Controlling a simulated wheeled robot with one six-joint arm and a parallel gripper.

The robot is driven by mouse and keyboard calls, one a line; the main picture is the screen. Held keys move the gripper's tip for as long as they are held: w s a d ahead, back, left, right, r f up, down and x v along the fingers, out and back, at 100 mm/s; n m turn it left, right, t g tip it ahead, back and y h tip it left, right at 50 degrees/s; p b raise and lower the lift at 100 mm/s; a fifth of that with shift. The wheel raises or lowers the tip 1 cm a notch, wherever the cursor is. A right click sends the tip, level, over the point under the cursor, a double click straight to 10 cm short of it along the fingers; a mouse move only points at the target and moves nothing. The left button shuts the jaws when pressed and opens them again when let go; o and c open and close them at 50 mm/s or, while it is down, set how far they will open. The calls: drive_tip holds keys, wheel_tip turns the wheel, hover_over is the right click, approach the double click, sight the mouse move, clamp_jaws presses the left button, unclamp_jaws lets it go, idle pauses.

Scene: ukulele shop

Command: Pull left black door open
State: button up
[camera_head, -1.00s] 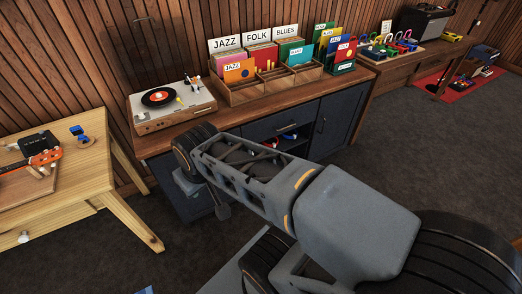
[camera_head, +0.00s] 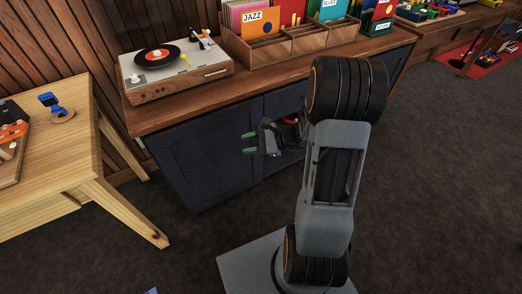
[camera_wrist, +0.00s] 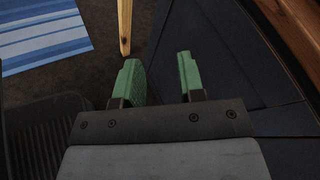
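The left black door (camera_head: 200,155) is the dark panel on the left of the wooden-topped cabinet, below the record player. It looks flush with the cabinet front. Its handle cannot be made out. My gripper (camera_head: 249,143) is in front of the door's right-hand edge, its green fingertips pointing left. In the wrist view my gripper (camera_wrist: 160,75) is open, with an empty gap between the two green fingers. A dark blue-black panel surface (camera_wrist: 240,60) lies close to the right finger; I cannot tell whether they touch.
A record player (camera_head: 172,70) and a wooden record crate (camera_head: 285,48) stand on the cabinet top (camera_head: 275,78). A light wooden table (camera_head: 60,175) is at the left, its leg near the cabinet. A blue-striped mat (camera_wrist: 40,35) lies on the floor. Dark carpet is clear in front.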

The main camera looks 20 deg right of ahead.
drive_tip(key=w+d+f+m+t+h+b, duration=0.2)
drive_tip(key=d+f+m+t+h+b, duration=0.25)
drive_tip(key=d+f+m, duration=0.45)
drive_tip(key=w+d+f+m+t+h+b, duration=0.3)
drive_tip(key=d+f+m+t, duration=0.3)
drive_tip(key=f, duration=0.4)
drive_tip(key=shift+n+h, duration=0.25)
drive_tip(key=shift+n, duration=0.05)
drive_tip(key=x, duration=0.4)
drive_tip(key=b+x, duration=0.1)
drive_tip(key=x, duration=0.7)
drive_tip(key=shift+w+d+b, duration=0.15)
drive_tip(key=shift+w+b, duration=0.25)
clamp_jaws()
